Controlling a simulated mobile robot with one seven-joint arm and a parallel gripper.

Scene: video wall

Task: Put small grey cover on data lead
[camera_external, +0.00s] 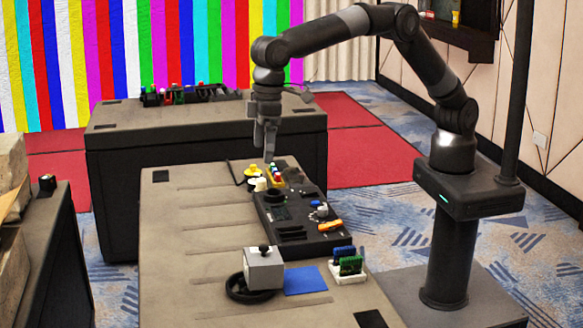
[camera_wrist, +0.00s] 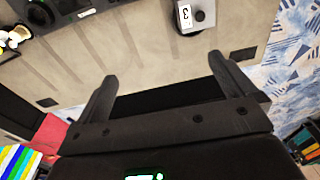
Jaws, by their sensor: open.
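My gripper (camera_external: 266,145) points down above the far end of the near table. In the wrist view its two fingers (camera_wrist: 162,68) stand wide apart with nothing between them. A grey box with a black knob (camera_external: 264,268) sits near the front of the near table. I cannot tell which piece is the small grey cover or which lead is the data lead.
A black panel (camera_external: 290,232) with colored parts lies along the near table (camera_external: 190,270). A blue pad (camera_external: 305,280) and a white holder with green and blue boards (camera_external: 348,270) are nearer the front. A second table (camera_external: 120,115) stands behind. The near table's left side is clear.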

